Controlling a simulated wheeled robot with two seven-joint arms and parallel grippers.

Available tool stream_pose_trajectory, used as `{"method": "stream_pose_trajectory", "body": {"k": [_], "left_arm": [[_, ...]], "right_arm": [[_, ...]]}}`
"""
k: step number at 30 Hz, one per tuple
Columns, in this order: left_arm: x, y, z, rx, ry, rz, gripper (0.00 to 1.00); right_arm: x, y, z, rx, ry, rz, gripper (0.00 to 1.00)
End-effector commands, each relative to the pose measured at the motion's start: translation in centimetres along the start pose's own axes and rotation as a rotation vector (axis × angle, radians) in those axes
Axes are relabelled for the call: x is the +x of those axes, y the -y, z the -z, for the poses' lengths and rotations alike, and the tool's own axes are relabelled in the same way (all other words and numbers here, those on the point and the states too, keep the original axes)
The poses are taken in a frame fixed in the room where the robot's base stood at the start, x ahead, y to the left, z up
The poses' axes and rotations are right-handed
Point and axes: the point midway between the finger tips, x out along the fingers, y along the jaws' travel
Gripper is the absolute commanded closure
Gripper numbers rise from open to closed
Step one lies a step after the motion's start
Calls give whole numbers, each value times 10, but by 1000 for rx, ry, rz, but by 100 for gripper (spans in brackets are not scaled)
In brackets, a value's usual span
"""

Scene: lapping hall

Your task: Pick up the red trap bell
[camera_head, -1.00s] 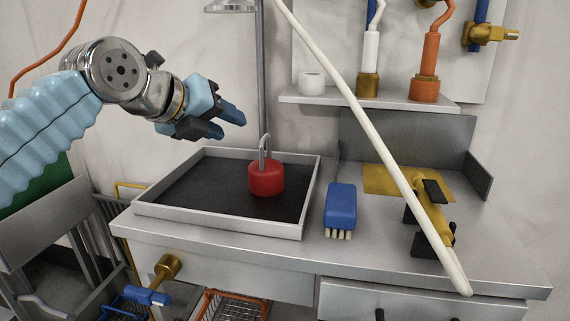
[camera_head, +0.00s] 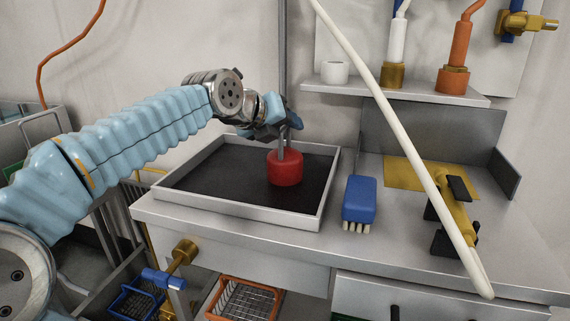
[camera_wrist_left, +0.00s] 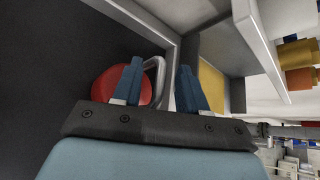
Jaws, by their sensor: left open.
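The red trap bell (camera_head: 285,168) is a short red cylinder with a grey loop handle on top. It stands upright on the black floor of a grey-rimmed tray (camera_head: 240,228). My left gripper (camera_head: 284,128) is open and is at the handle, above the red body. In the left wrist view, the two blue fingers of my left gripper (camera_wrist_left: 158,90) are spread, and the grey handle (camera_wrist_left: 157,75) shows between them, nearer the left finger. The red body (camera_wrist_left: 110,90) is partly hidden behind that finger. I cannot tell whether a finger touches the handle. My right gripper is not in view.
A blue brush (camera_head: 359,199) lies right of the tray. A white pole (camera_head: 385,100) slants across the bench's right side, near a yellow-and-black tool (camera_head: 456,212). A shelf (camera_head: 395,93) with fittings is behind. The tray's left part is clear.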

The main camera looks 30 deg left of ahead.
Motion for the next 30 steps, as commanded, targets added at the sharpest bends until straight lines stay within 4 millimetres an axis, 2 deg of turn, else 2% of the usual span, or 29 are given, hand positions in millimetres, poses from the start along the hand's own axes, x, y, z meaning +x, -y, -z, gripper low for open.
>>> {"method": "stream_pose_trajectory", "body": {"k": [7, 15, 16, 30], "left_arm": [[3, 0, 0, 0, 1, 1, 58], [3, 0, 0, 0, 1, 1, 98], [3, 0, 0, 0, 1, 1, 100], [3, 0, 0, 0, 1, 1, 100]], "right_arm": [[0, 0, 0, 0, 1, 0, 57], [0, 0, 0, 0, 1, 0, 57], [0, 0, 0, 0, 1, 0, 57], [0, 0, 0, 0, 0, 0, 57]]}}
